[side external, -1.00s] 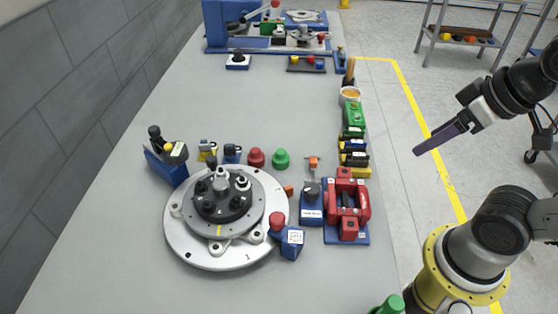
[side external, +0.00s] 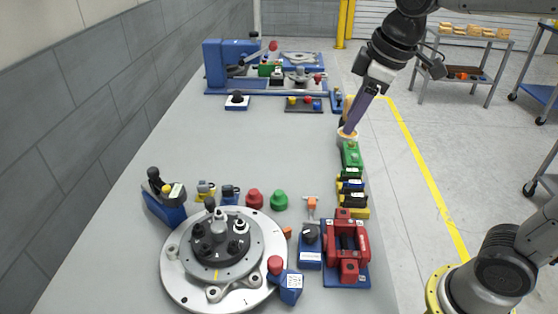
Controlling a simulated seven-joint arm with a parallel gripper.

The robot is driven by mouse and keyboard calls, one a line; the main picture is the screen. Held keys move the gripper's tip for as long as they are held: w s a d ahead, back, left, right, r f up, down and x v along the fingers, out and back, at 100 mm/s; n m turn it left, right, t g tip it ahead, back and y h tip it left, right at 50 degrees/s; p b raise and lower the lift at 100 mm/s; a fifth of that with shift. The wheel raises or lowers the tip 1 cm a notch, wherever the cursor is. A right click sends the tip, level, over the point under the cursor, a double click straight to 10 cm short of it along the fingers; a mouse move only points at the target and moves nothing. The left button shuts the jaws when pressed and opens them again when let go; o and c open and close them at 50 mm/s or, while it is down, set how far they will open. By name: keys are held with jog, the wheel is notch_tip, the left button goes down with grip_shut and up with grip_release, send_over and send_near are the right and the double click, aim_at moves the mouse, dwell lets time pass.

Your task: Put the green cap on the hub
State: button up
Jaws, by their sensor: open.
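The green cap (side external: 280,201) stands on the grey table, just right of a similar red cap (side external: 254,199). The hub (side external: 215,238) is the dark raised centre of the round metal fixture (side external: 178,278) at the front left, with several black knobs and a light peg on it. The green cap is behind and to the right of the hub, apart from it. My gripper (side external: 350,130), with long purple-grey fingers, is open and well behind and right of the cap, above the cup at the table's right edge. The fingers overlap in this view, so the gap between them is hidden.
A red clamp on a blue base (side external: 345,246) and a blue block with a dark knob (side external: 310,252) stand right of the fixture. Coloured blocks (side external: 352,195) line the right edge. A blue fixture (side external: 218,65) stands at the back. The middle table is clear.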

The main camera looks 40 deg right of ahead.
jog(key=w+a+f+n+g, duration=0.2)
jog(key=w+a+f, duration=0.3)
jog(key=w, duration=0.4)
jog(key=g, duration=0.2)
send_near(279, 192)
jog(key=shift+s+f+n, duration=0.1)
jog(key=shift+n, duration=0.2)
jog(key=shift+a+f, duration=0.2)
jog(key=shift+f, duration=3.95)
jog(key=shift+r, duration=0.1)
grip_shut()
jog(key=shift+r, duration=0.1)
jog(key=shift+r, duration=0.9)
